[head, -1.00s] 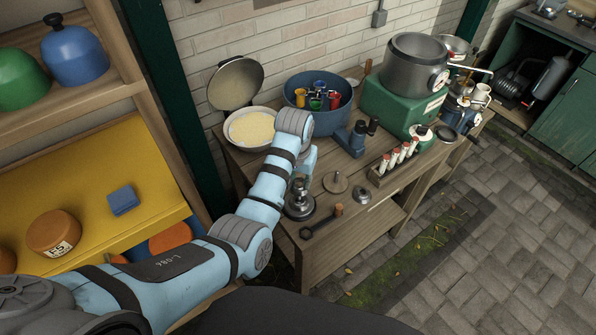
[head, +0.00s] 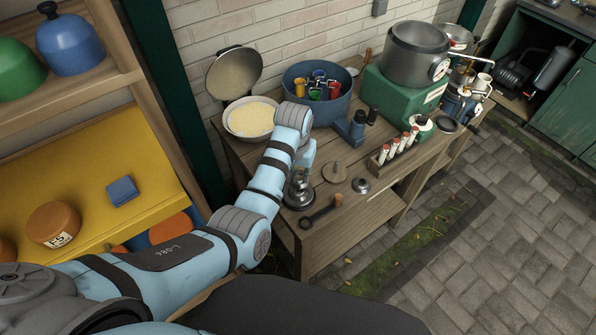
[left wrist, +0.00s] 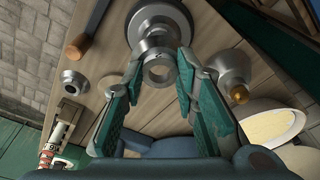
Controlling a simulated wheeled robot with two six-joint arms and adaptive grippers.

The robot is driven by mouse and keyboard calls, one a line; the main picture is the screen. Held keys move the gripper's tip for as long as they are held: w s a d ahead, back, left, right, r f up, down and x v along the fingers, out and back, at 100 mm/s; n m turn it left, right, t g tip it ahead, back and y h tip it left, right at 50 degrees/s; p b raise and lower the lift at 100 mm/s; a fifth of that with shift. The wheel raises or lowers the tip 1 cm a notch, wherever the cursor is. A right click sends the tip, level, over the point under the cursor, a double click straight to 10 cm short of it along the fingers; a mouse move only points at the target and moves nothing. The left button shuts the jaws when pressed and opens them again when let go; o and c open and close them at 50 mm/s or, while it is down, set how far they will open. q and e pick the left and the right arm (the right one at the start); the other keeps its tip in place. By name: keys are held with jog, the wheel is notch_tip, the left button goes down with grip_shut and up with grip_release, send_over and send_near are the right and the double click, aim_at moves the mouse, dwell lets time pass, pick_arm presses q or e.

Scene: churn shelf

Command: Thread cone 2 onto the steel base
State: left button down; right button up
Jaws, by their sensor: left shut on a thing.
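My left gripper (head: 302,170) points down over the bench, close to the steel base (head: 298,196), a round grey disc with a raised centre. In the left wrist view the gripper (left wrist: 158,75) is shut on a small hollow steel cone piece (left wrist: 159,70), taken to be cone 2. The piece overlaps the near edge of the steel base (left wrist: 172,14) in that view. I cannot tell whether it touches the base or is in line with its centre. The head view mostly hides the held piece. My right gripper is not in view.
A rack of red-capped vials (head: 393,152), a blue basin (head: 318,95) and a cream-filled bowl (head: 250,118) stand behind.

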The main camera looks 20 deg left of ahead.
aim_at(298, 183)
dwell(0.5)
pick_arm(q)
jog(key=shift+f, duration=0.4)
jog(key=shift+f, duration=0.6)
jog(key=shift+f+b, duration=0.5)
jog(key=shift+f, duration=0.9)
dwell(0.7)
jog(key=c, duration=0.9)
grip_release()
jog(key=shift+o, duration=0.2)
